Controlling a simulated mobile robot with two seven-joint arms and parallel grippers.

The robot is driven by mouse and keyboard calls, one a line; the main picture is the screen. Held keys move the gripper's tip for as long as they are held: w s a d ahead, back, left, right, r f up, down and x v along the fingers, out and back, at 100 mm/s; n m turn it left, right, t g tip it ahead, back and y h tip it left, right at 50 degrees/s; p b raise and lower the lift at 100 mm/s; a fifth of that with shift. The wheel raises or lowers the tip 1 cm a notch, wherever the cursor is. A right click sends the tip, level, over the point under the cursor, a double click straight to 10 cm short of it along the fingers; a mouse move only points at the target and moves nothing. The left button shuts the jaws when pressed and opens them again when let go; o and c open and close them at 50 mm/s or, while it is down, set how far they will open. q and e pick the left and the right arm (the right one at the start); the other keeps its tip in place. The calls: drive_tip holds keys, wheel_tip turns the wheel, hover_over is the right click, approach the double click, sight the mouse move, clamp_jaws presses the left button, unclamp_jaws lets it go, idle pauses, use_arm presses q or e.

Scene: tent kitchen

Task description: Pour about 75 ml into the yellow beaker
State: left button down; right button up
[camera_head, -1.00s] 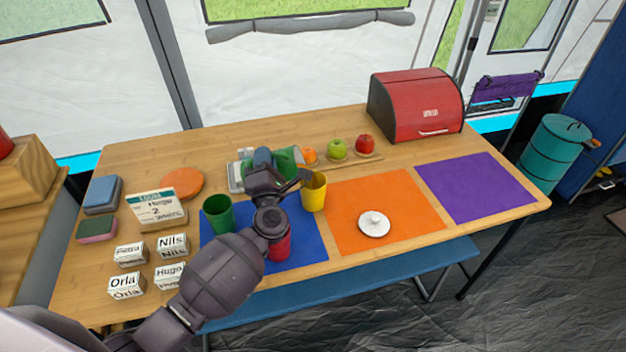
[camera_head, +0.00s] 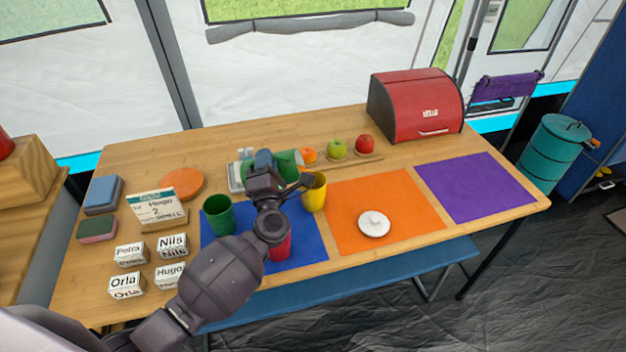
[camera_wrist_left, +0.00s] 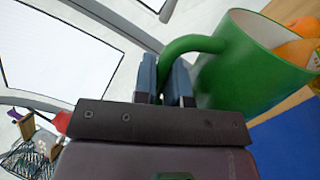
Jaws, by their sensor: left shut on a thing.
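The yellow beaker (camera_head: 316,194) stands on the right edge of the blue mat (camera_head: 307,238). My left gripper (camera_head: 266,162) is shut on the handle of a green jug (camera_head: 288,160), behind and left of the yellow beaker; my arm partly hides it. In the left wrist view the fingers (camera_wrist_left: 167,75) pinch the handle of the green jug (camera_wrist_left: 245,75), whose body is to their right. Something orange shows at its mouth; I cannot tell if it is inside or beyond. A green beaker (camera_head: 219,215) and a red beaker (camera_head: 281,245) stand on the blue mat.
Behind the jug is a grey tray (camera_head: 235,182). An orange (camera_head: 309,155), a green apple (camera_head: 337,149) and a red apple (camera_head: 365,144) sit on a board. Name blocks (camera_head: 130,254) and a sign (camera_head: 157,208) are left.

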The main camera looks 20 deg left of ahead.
use_arm(q)
drive_tip(key=shift+d+r, duration=0.2)
drive_tip(key=shift+d, duration=0.05)
drive_tip(key=shift+s+d+m, duration=0.1)
drive_tip(key=shift+m, duration=0.2)
drive_tip(key=shift+d+r, duration=0.1)
drive_tip(key=shift+p, duration=0.3)
drive_tip(key=shift+d+t, duration=0.1)
drive_tip(key=shift+t, duration=0.2)
